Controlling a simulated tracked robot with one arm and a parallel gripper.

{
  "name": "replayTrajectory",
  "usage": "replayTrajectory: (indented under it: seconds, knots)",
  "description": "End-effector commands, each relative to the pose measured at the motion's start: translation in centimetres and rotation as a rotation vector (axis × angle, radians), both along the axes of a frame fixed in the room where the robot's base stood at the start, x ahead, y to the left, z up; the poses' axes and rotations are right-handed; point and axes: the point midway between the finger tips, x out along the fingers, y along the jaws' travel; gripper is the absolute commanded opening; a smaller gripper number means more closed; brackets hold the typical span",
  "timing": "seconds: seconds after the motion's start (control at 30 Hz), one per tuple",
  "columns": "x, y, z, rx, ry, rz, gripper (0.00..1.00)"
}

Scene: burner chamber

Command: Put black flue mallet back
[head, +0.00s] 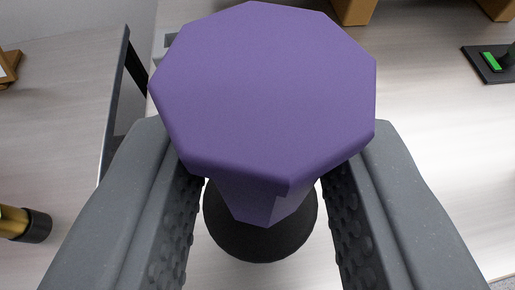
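A tool with a broad purple octagonal end (265,90) fills the upper middle of the head view, close to the camera. Below that end it tapers to a narrower purple part, with a round black part (260,240) beneath; this looks like the black flue mallet. My gripper (262,185) has one grey finger on each side of the narrowing purple part. The octagonal end hides the fingertips and any contact, so I cannot tell whether the fingers press on it. Lower down, narrow gaps show between the ridged pads and the tool.
A pale table surface (430,150) lies below. A dark upright panel (118,100) stands at the left, and a gold and black cylinder (25,223) lies at the lower left. Wooden blocks (352,8) are at the top. A black plate with a green bar (492,62) is at the right.

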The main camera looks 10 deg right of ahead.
Motion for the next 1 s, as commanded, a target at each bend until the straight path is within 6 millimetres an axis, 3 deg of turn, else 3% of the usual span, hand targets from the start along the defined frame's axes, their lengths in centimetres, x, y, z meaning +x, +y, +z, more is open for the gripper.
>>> replayTrajectory:
  seconds: [0.43,0.47,0.53,1.0]
  knots:
    - [0.04,0.08,-1.00,-0.001,-0.006,0.001,0.00]
    - [0.02,0.08,-1.06,-0.001,-0.005,0.001,0.31]
    - [0.03,0.10,-1.03,-0.001,-0.005,0.001,0.50]
    - [-0.73,0.31,-0.57,-0.001,-0.003,0.004,0.50]
